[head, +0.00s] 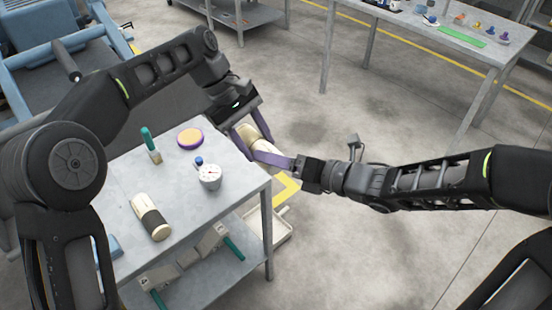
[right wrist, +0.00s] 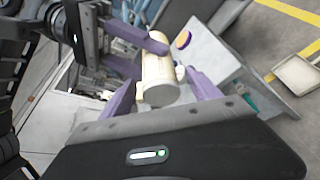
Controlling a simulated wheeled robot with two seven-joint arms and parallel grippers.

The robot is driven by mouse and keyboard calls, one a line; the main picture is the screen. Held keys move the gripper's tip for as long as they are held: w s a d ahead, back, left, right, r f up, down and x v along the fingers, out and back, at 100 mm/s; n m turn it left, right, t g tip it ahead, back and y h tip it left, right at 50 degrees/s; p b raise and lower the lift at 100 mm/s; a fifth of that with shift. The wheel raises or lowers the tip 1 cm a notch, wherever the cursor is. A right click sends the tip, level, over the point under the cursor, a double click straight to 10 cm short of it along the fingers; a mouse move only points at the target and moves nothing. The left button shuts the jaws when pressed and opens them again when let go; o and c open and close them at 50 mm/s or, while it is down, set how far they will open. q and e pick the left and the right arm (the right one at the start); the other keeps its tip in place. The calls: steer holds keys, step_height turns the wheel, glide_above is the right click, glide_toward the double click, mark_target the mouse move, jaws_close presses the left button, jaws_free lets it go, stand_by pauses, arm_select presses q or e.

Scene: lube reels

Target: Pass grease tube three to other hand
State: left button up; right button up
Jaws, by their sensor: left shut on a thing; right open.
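A cream grease tube (head: 261,124) is held in the air just off the right edge of the near table. My left gripper (head: 248,128) is shut on it. My right gripper (right wrist: 160,84) is open, with one purple finger on each side of the tube's near end. I cannot tell whether they touch it. Which number the tube bears is not readable.
The near table (head: 190,250) carries another cream tube with a dark band (head: 152,216), a white dial gauge (head: 209,176), a purple-and-orange disc (head: 190,138) and a green-handled tool (head: 150,145). A second table (head: 410,30) stands far right. Floor between is clear.

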steer(key=shift+w+a, duration=0.1)
steer(key=shift+a, duration=0.05)
steer(key=c, duration=1.5)
arm_select(q)
steer(key=o, duration=1.5)
